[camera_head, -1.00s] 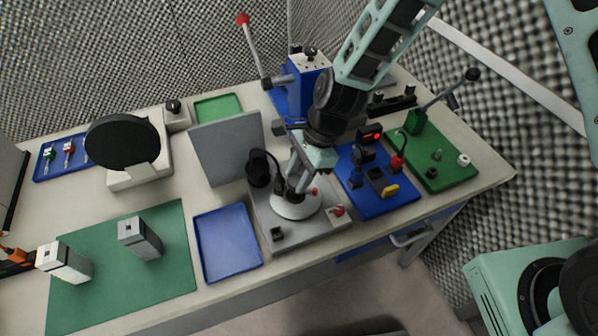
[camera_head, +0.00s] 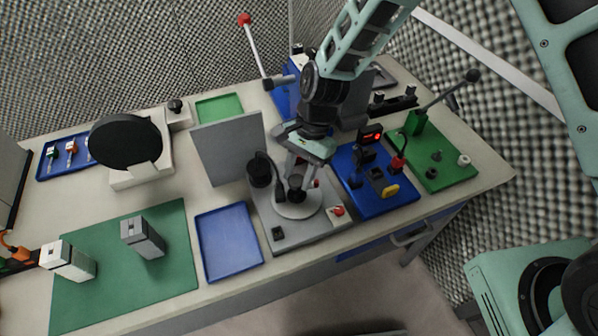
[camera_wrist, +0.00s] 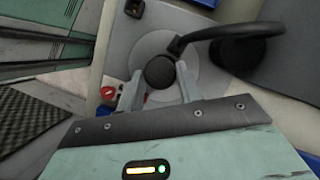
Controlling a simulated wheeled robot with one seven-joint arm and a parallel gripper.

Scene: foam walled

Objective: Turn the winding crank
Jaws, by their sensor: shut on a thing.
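The winding crank is a pale round disc (camera_head: 300,209) with a black knob (camera_wrist: 160,71), on a grey base plate (camera_head: 318,230) at the front of the bench. My gripper (camera_wrist: 158,78) is shut on the black knob, with one finger on each side of it in the wrist view. In the head view my gripper (camera_head: 295,182) reaches down over the disc from above and partly hides the knob. The pale disc (camera_wrist: 195,60) also shows under the fingers in the wrist view.
A black post (camera_head: 259,172) with a curved black arm stands close beside the disc. A grey upright panel (camera_head: 228,148) is behind it. A red button (camera_head: 337,211) sits on the base plate. A blue tray (camera_head: 228,243) lies left, a blue board (camera_head: 385,203) right.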

